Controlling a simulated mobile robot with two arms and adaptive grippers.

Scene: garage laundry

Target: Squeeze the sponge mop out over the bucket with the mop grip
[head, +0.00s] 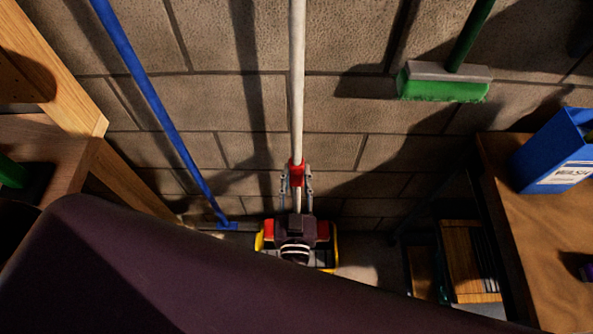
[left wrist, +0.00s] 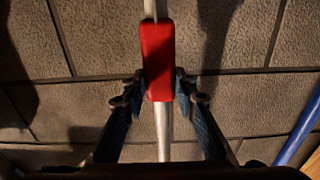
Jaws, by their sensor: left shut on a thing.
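The mop's pale pole (head: 297,80) stands upright in front of the block wall and carries a red grip (head: 296,170). My left gripper (head: 297,183) has a finger on each side of the pole at this grip. In the left wrist view, my left gripper (left wrist: 160,88) is shut on the lower part of the red grip (left wrist: 157,55). The yellow bucket (head: 333,254) shows only at its edges, low behind my wrist. The mop's sponge head cannot be made out. My right gripper is not in view.
A blue pole (head: 160,100) leans at the left, and a green broom (head: 445,85) hangs on the wall at the right. A wooden table (head: 545,240) at the right bears a blue wash box (head: 555,155). A wooden frame (head: 75,80) stands at the left.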

